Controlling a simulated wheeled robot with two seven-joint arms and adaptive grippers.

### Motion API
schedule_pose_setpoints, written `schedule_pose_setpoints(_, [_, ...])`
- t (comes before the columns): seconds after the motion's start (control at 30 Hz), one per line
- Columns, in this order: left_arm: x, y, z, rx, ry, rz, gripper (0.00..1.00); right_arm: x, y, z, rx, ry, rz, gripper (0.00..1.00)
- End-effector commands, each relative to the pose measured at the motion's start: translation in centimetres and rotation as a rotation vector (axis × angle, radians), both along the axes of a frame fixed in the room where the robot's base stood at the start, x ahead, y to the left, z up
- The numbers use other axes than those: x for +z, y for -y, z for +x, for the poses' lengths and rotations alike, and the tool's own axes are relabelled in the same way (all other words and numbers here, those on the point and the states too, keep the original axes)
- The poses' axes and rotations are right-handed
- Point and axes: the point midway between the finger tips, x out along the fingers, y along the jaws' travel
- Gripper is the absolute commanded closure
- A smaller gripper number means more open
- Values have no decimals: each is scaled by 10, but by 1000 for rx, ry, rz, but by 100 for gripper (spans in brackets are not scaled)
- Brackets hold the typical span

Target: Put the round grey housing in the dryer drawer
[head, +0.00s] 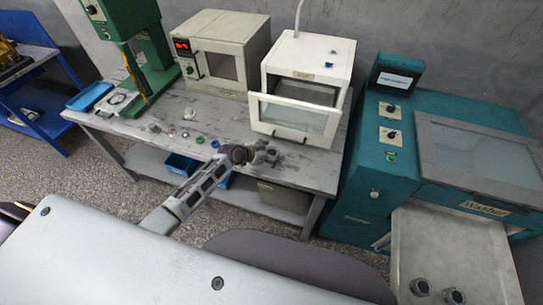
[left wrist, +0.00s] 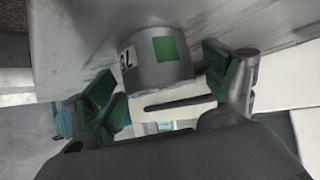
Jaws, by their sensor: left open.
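The round grey housing (left wrist: 158,62) shows in the left wrist view as a short grey cylinder with a green square and a white numbered label on its side. It is on the grey table, ahead of and between the spread fingers of my left gripper (left wrist: 162,90). The gripper is open and a gap shows on each side of the housing. In the head view my left gripper (head: 265,155) is at the table's front edge; I cannot pick the housing out there. The white dryer (head: 308,58) stands behind it, its glass-fronted drawer (head: 292,116) pulled out. My right gripper is not in view.
Several small parts, including a green ring (head: 200,140), lie on the table left of my gripper. A beige oven (head: 222,50) and a green press (head: 125,20) stand behind. A teal washer (head: 400,150) is to the right. Blue bins (head: 180,164) sit below.

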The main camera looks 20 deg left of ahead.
Motion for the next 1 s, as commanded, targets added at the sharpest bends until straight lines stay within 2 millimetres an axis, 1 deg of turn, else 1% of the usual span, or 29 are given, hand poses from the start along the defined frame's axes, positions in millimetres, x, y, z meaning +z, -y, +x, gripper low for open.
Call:
schedule_pose_setpoints(0.47, [0, 0, 0, -1, 0, 1, 16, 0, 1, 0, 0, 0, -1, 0])
schedule_pose_setpoints(0.9, [0, 0, 0, -1, 0, 1, 72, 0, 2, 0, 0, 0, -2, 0])
schedule_pose_setpoints(0.97, [1, 0, 1, 0, 2, 0, 80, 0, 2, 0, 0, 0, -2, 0])
schedule_pose_setpoints(1.0, [1, 0, 1, 0, 2, 0, 82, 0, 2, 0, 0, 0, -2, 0])
